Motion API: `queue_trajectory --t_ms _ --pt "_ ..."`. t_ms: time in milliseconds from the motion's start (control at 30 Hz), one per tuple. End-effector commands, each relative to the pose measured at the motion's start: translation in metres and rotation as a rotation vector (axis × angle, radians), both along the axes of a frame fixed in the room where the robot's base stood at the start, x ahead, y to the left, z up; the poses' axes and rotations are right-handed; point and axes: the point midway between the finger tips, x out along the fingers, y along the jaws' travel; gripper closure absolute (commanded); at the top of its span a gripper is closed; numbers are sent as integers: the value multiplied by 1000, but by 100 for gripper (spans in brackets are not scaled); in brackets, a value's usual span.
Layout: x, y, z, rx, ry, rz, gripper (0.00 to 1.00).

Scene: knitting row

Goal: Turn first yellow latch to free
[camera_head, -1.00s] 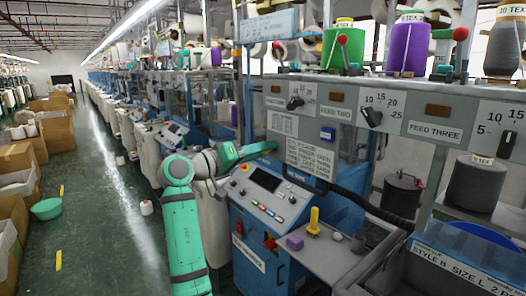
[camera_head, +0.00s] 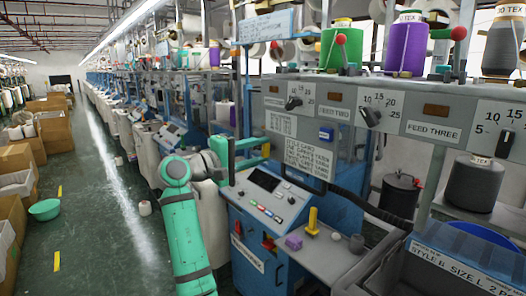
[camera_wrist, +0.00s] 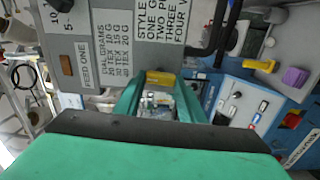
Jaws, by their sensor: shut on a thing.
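A yellow latch (camera_wrist: 160,78) shows in the wrist view below the edge of the grey feed panel. My gripper (camera_wrist: 162,82) is shut on it, with one green finger on each side and the latch between the tips. In the head view my gripper (camera_head: 264,151) reaches to the machine's near left side, its two fingers one above the other.
A yellow upright piece (camera_head: 312,222) and a purple block (camera_head: 293,243) stand on the grey shelf to the right. The blue control console (camera_head: 268,200) is just below my gripper. The grey feed panel (camera_head: 345,108) with dials runs above.

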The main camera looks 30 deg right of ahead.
Motion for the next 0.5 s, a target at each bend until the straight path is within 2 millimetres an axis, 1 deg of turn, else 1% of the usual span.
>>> queue_trajectory --t_ms 67,233,500 --pt "3 4 0 -4 27 7 86" --pt "2 2 -1 -6 65 3 87" --pt "-1 -1 -2 -5 77 -3 86"
